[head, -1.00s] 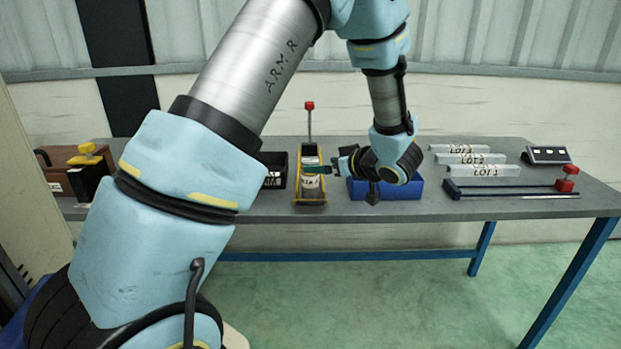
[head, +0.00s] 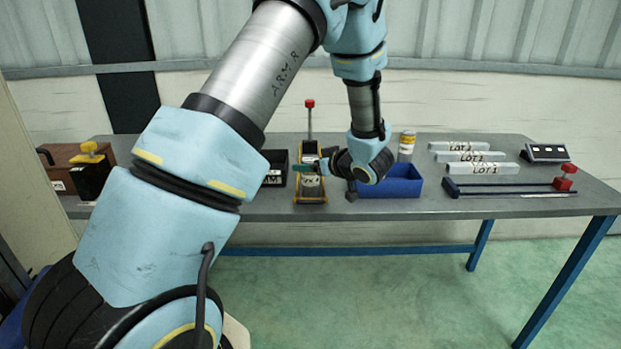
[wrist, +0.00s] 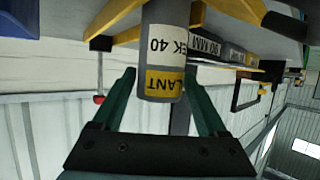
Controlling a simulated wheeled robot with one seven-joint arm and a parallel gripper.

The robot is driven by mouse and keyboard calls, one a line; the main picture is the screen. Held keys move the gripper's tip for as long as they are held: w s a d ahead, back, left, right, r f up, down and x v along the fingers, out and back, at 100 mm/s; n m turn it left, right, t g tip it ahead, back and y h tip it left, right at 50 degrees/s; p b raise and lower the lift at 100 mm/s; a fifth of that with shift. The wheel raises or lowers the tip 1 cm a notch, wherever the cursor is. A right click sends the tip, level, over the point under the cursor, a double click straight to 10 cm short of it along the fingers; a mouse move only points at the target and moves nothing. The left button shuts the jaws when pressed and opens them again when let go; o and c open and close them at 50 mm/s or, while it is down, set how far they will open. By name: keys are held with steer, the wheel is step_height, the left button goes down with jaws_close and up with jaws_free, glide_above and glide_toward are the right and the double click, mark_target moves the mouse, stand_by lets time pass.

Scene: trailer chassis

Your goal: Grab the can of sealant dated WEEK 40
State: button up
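A grey can with white and yellow bands (wrist: 163,55) shows upside down in the wrist view. Its label reads WEEK 40 and part of SEALANT. In the head view this can (head: 311,185) stands in a yellow-edged holder (head: 298,199) on the bench, partly hidden by my gripper. My gripper (wrist: 166,90) has its green fingers apart, one on each side of the can, with a gap visible on both sides. In the head view my gripper (head: 308,167) reaches in from the right at the can. Its fingers are small there.
A second can with a yellow band (head: 406,146) stands behind the blue bin (head: 405,187). A black bin (head: 277,165) is left of the holder. A red-knobbed rod (head: 310,120) rises behind it. White LOT bars (head: 468,157) lie on the right of the bench (head: 450,205).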

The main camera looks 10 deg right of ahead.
jaws_close()
stand_by(0.4)
steer(key=shift+r, duration=0.15)
